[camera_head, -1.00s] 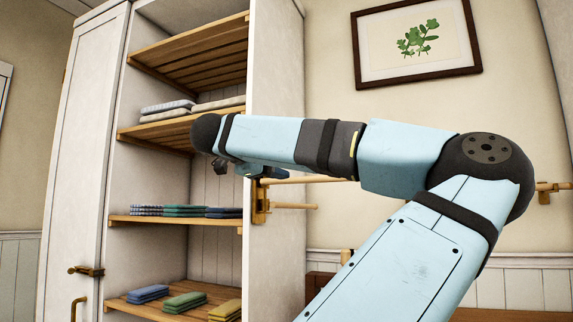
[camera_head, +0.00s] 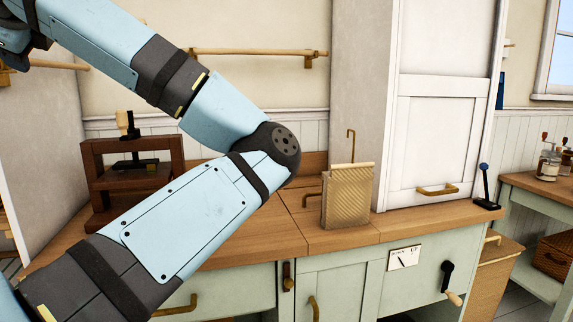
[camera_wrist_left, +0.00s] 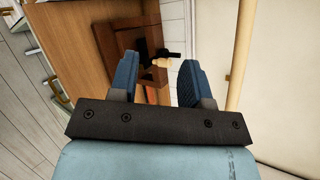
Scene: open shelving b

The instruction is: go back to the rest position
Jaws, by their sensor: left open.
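My left arm comes in from the lower left of the head view, bends at the elbow, and its forearm runs to the upper left corner. My left gripper (camera_wrist_left: 157,78) shows in the wrist view with its two blue fingers apart and nothing between them. In the head view only a dark blue part of it shows at the left edge. My right gripper is in neither view.
A dark wooden press (camera_head: 133,178) stands on the wooden counter (camera_head: 345,236) below my forearm; it also shows beyond the fingers in the wrist view (camera_wrist_left: 118,38). A woven-textured block (camera_head: 347,197) stands by the white cabinet (camera_head: 437,140). A wall rail (camera_head: 255,52) runs behind.

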